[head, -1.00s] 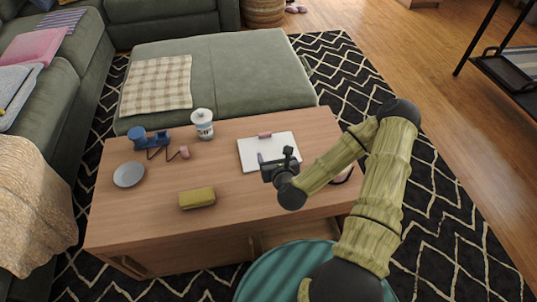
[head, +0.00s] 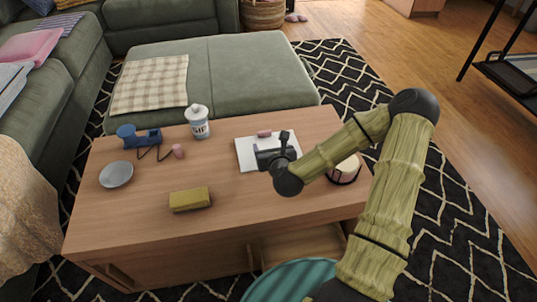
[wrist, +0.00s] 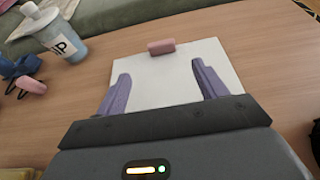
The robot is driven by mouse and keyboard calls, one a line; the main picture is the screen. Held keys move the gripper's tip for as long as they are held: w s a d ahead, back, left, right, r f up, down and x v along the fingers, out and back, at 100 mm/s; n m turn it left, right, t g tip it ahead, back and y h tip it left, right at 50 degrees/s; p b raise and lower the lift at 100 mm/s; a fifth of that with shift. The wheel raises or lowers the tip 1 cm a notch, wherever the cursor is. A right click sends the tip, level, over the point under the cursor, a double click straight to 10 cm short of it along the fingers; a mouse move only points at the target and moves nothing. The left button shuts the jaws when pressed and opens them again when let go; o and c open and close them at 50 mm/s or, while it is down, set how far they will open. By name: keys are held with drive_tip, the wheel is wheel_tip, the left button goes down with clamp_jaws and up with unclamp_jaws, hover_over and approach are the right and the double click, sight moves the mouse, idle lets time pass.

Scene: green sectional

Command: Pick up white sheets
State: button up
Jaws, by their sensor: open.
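The white sheets (head: 247,156) lie flat on the wooden coffee table, right of its middle. They also show in the wrist view (wrist: 190,72), ahead of and between the fingers. A small pink block (head: 264,133) rests at their far edge, and it shows in the wrist view too (wrist: 161,47). My gripper (wrist: 160,88) is open with nothing between its two purple fingers. In the head view my gripper (head: 274,148) is over the sheets and hides part of them. Whether the fingertips touch the sheets I cannot tell.
On the table (head: 130,220) are a white-and-blue bottle (head: 198,123), a blue item with a cord (head: 138,137), a grey plate (head: 116,174), a yellow block (head: 190,199) and a pale pink jar (head: 345,170) beside my arm. A green ottoman (head: 240,75) stands behind.

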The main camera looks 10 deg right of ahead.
sight(265, 133)
drive_tip(key=shift+b+x, duration=0.5)
drive_tip(key=shift+x, duration=1.4)
drive_tip(key=b+x, duration=0.3)
drive_tip(key=x, duration=0.1)
drive_tip(key=shift+w+d, duration=0.15)
drive_tip(key=shift+w, duration=0.5)
drive_tip(key=c, duration=1.2)
